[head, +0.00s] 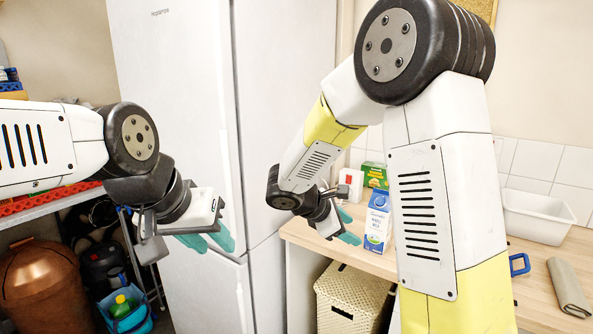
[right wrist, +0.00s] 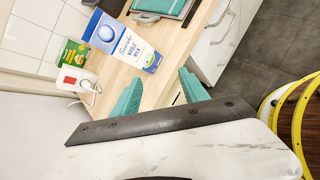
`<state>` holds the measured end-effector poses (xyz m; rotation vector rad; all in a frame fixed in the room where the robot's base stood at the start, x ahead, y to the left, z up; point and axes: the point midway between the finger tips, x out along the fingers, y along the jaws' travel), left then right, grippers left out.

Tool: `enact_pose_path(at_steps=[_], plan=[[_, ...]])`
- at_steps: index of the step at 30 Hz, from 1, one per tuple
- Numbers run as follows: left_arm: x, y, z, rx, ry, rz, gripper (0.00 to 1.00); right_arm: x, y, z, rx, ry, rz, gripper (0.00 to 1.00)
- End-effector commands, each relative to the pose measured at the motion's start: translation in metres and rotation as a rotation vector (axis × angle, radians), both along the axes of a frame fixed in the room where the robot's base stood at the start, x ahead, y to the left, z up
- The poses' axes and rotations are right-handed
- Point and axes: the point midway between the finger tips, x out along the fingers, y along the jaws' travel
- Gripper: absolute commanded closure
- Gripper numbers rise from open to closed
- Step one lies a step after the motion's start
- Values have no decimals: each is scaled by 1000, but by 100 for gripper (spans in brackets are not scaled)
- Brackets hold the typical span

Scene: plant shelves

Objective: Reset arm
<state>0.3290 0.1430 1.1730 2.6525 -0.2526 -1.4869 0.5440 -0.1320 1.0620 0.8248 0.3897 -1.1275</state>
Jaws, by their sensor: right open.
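My right gripper (head: 347,226) is at the front left edge of the wooden counter, left of a blue and white milk carton (head: 378,222). Its teal fingers are apart, with nothing between them in the right wrist view (right wrist: 160,87). The carton stands upright on the counter and also shows beyond the fingers in the right wrist view (right wrist: 125,42). My left gripper (head: 208,240) is in front of the white fridge. Its two teal fingers look apart and empty. My right arm hides part of the counter.
A green box (head: 374,175) and a white device with a red mark (head: 350,184) stand behind the carton. A white tub (head: 537,216) and rolled cloth (head: 568,287) lie right. The fridge (head: 180,95) stands behind my left gripper. A woven basket (head: 352,297) sits under the counter.

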Motion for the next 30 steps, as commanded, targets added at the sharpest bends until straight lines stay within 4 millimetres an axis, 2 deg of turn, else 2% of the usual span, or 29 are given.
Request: enact_pose_path(at_steps=[1,3,6,10,15,18,22,30], plan=[[0,0,0,0,0,0,64,-18,-16,12,96,-26,-97,48],[0,0,0,0,0,0,64,-45,-31,21,231,-58,-228,48],[0,0,0,0,0,0,64,-82,-42,34,426,-109,-410,48],[0,0,0,0,0,0,64,-125,-45,50,681,-188,-634,48],[0,0,0,0,0,0,64,-172,-36,73,1016,-303,-903,48],[0,0,0,0,0,0,64,-192,-27,87,1192,-367,-1029,48],[0,0,0,0,0,0,64,-207,-17,102,1361,-426,-1140,48],[0,0,0,0,0,0,64,-215,-10,111,1472,-460,-1208,48]])
